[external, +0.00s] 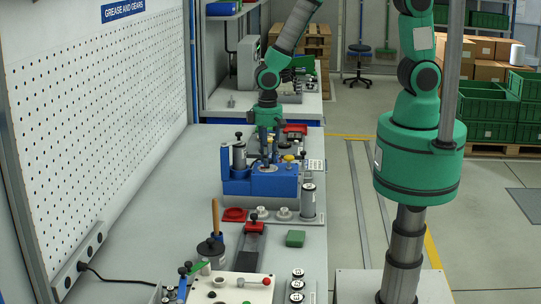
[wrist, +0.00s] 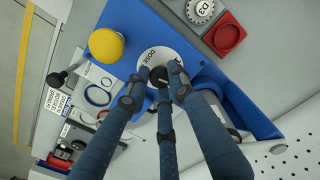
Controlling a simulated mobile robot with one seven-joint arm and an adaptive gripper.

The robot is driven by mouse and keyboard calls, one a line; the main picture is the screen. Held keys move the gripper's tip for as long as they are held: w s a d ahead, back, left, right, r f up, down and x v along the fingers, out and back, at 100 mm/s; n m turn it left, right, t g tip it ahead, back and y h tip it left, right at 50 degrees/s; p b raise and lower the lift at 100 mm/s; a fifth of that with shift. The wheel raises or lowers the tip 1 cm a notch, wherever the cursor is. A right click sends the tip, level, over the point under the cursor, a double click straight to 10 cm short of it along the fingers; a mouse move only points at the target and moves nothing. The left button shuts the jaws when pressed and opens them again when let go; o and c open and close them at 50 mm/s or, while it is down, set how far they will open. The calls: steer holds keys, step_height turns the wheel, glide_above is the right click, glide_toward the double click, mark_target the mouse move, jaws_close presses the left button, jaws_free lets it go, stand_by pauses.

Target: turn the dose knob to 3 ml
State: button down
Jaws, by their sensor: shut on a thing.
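The dose knob (wrist: 158,75) is a small black knob on a white dial marked DOSE, near the middle of the wrist view. The dial sits on a blue machine (wrist: 135,20), which also stands mid-bench in the external view (external: 262,187). My gripper (wrist: 158,83) has three dark blue fingers closed around the knob. In the external view my gripper (external: 266,150) points down over the blue machine, and the knob is hidden there. The fingers cover part of the dial, and I cannot read its setting.
A yellow button (wrist: 106,45) sits close to the dial. A black ball-ended lever (wrist: 57,79) is at left, and a red dish (wrist: 225,36) at upper right.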

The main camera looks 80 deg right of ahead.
steer(key=m+b, duration=0.1)
steer(key=m, duration=0.6)
stand_by(0.4)
steer(key=c, duration=1.5)
jaws_free()
steer(key=shift+r, duration=0.15)
step_height(320, 180, up, 12)
steer(key=shift+f, duration=0.1)
steer(key=shift+b, duration=0.3)
